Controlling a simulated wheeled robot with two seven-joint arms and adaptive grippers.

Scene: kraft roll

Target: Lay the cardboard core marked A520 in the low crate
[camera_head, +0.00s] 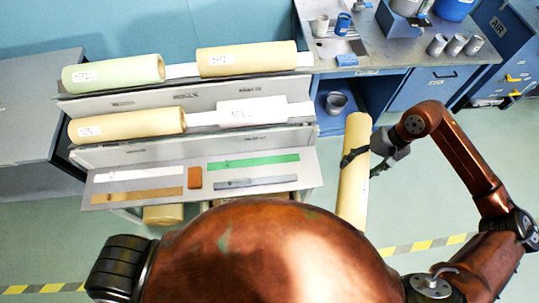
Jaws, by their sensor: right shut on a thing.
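My right gripper (356,156) is shut around the upper part of a long tan cylinder (353,192), held nearly upright to the right of the sloped rack. No mark shows on this cylinder, so I cannot tell whether it is the A520 core. Its lower end is hidden behind my body. My left gripper is not in view. I cannot make out a low crate.
The rack (120,104) holds a green roll (115,73), tan rolls (246,58) and a white roll (250,112). Flat strips lie on its lowest shelf (300,172). A grey workbench (400,50) stands behind at right. Floor is clear right of the cylinder.

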